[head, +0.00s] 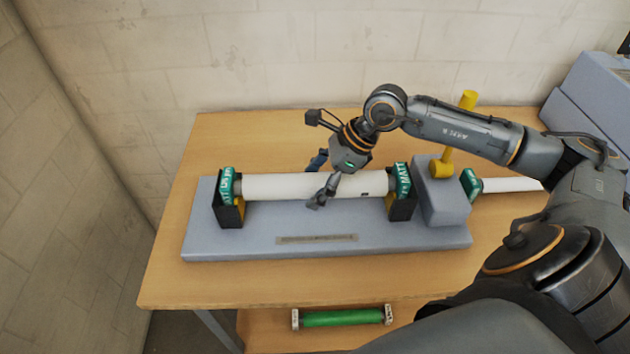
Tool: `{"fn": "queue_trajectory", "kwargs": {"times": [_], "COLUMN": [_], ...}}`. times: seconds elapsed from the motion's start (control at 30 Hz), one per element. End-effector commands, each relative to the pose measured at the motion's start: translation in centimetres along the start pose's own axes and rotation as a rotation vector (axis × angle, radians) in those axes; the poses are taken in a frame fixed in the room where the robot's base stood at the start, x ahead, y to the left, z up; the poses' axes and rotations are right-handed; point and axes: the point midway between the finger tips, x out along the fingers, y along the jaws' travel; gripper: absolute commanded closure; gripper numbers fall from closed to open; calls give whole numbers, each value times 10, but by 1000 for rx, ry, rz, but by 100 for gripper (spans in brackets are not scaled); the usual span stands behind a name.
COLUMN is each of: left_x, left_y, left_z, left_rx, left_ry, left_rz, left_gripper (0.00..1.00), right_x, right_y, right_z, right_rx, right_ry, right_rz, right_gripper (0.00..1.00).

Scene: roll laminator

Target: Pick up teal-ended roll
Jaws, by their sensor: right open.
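A white roll with teal ends (275,187) lies level across two black holders on the grey laminator base (200,245). Its teal end caps carry white lettering. My right gripper (322,178) is open at the middle of this roll, with one finger in front of it and one behind. I cannot tell whether the fingers touch it. A second white roll with a teal end (512,185) lies on the table to the right, its far end hidden behind my right arm. My left gripper is not in view.
A yellow lever (441,167) stands up from a grey block (446,202) at the laminator's right end. A green roll (342,318) with pale ends lies on the lower shelf. Grey boxes (590,95) stand at the far right. The wooden table (175,280) is clear at its front left.

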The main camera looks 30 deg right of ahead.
Motion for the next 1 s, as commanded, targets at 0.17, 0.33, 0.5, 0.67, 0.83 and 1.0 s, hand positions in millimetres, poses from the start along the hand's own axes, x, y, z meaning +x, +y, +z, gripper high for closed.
{"fn": "queue_trajectory", "kwargs": {"times": [0.17, 0.33, 0.5, 0.67, 0.83, 1.0], "left_x": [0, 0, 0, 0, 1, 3], "left_y": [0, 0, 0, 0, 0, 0], "left_z": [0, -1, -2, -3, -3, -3], "left_rx": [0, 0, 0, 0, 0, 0], "left_ry": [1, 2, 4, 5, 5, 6], "left_rz": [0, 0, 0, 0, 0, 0], "left_gripper": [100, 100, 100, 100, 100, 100], "right_x": [0, 0, 0, -1, -2, -10], "right_y": [0, 0, 0, 0, -1, -1], "right_z": [0, 0, 0, 1, 2, 7], "right_rx": [0, 0, 0, -1, -1, -3], "right_ry": [0, 0, 0, -3, -3, -5], "right_rz": [0, 0, 0, -2, -2, -3], "right_gripper": [34, 68, 100, 100, 100, 100]}}
